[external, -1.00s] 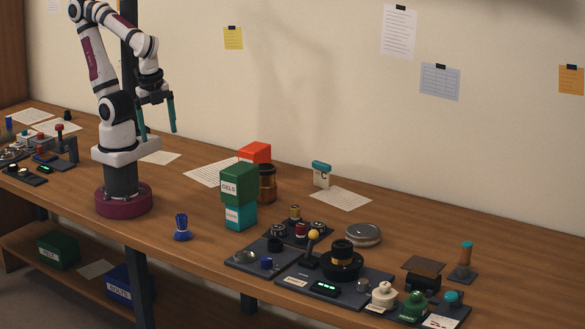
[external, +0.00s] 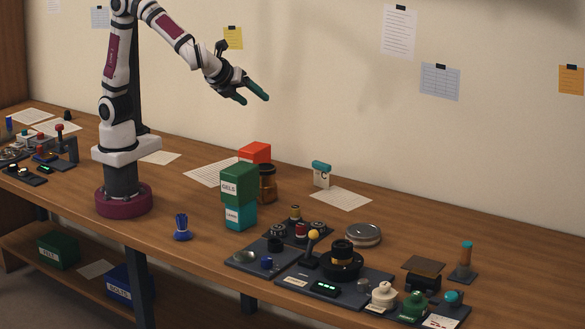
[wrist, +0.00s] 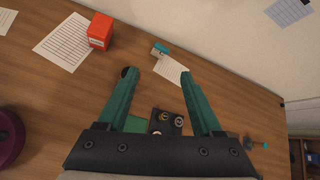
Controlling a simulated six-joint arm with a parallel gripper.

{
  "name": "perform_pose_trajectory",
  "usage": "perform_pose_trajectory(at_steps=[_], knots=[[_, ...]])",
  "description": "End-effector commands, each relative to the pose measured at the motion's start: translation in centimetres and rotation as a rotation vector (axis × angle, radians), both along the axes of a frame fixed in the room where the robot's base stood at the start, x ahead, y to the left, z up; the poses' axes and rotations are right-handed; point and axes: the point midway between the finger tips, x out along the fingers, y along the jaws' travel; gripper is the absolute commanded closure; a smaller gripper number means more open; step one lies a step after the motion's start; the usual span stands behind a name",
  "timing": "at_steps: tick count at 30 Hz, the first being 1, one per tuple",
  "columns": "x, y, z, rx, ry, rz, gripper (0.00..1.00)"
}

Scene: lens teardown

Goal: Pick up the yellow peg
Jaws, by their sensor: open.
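What looks like the yellow peg (external: 295,211) is a small yellowish post standing at the back of a dark panel (external: 275,232), right of the stacked boxes; it is too small to tell clearly. A red peg (external: 301,230) stands just in front of it, near dark round knobs. My gripper (external: 254,99) is open and empty, high above the bench and up-left of the panel. In the wrist view its two teal fingers (wrist: 159,74) are spread wide. Part of the panel with small posts (wrist: 165,117) shows between them, farther off.
A green box (external: 239,184) on a teal box, a brown jar (external: 267,184) and a red box (external: 255,152) stand left of the panel. A yellow-balled lever (external: 313,236), a black stepped knob (external: 342,262) and a round tin (external: 363,235) are close by. Bench left of the boxes is mostly clear.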

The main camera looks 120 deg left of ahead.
Motion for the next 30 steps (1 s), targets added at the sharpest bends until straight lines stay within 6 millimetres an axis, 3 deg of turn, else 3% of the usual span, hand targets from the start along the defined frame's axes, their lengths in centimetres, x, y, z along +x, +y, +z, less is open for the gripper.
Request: perform_pose_trajectory(at_steps=[3, 5, 6, 9, 12, 26, 30], knots=[[8.4, 1.5, -1.8, 0.214, 0.180, -0.271, 0.33], [12.8, 1.6, -3.4, 0.329, 0.282, -0.426, 0.33], [12.6, 1.6, -7.6, 0.330, 0.301, -0.436, 0.33], [12.5, 1.6, -14.7, 0.329, 0.288, -0.428, 0.33], [12.5, 1.6, -18.8, 0.329, 0.279, -0.425, 0.33], [12.4, 1.6, -27.7, 0.329, 0.275, -0.422, 0.33], [13.1, 3.7, -28.8, 0.330, 0.272, -0.417, 0.33]])
